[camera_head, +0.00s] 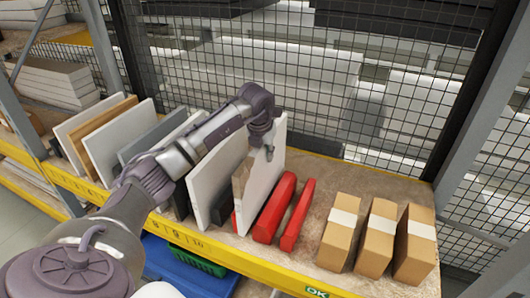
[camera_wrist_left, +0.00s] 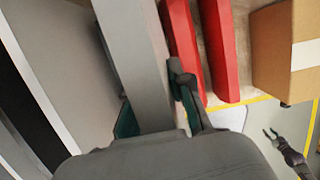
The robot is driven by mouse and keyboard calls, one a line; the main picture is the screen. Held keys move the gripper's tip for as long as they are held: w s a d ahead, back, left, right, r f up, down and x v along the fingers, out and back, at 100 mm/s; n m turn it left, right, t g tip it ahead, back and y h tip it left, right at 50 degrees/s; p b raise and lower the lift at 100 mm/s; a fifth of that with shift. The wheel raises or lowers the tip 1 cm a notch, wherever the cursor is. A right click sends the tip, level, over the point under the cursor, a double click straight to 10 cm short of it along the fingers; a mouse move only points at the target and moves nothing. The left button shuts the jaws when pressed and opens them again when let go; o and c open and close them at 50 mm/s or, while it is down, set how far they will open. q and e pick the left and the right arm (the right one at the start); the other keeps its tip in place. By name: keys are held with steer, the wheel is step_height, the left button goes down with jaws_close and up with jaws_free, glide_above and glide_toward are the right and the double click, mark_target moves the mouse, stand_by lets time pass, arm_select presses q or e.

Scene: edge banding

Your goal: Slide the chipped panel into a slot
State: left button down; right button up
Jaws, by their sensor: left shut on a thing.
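The chipped panel (camera_head: 265,185) is white, with a brown broken patch at its near top corner. It stands upright above the shelf slots, between another white panel (camera_head: 215,175) and two red dividers (camera_head: 276,208). My left gripper (camera_head: 268,143) is shut on its upper edge. In the left wrist view the fingers (camera_wrist_left: 155,105) straddle the panel (camera_wrist_left: 132,50), with the red dividers (camera_wrist_left: 186,45) close on the right. I cannot tell whether its lower edge rests on the shelf. My right gripper (camera_wrist_left: 272,133) shows small in the left wrist view, open and empty, away from the panel.
Several white, brown and grey panels (camera_head: 100,140) stand upright at left. Cardboard boxes (camera_head: 378,238) stand at right. A yellow numbered rail (camera_head: 215,246) edges the shelf front. Wire mesh (camera_head: 340,80) closes the back. A blue bin (camera_head: 190,275) is below.

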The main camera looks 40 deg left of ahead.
arm_select(q)
steer(key=c, duration=1)
jaws_free()
steer(key=shift+r, duration=0.2)
steer(key=shift+o, duration=0.2)
steer(key=shift+s+d+f, duration=0.1)
steer(key=shift+s+f, duration=0.05)
steer(key=shift+f, duration=0.1)
steer(key=shift+r, duration=0.45)
steer(key=v, duration=1.1)
steer(key=shift+s+r, duration=0.1)
steer(key=shift+r, duration=0.15)
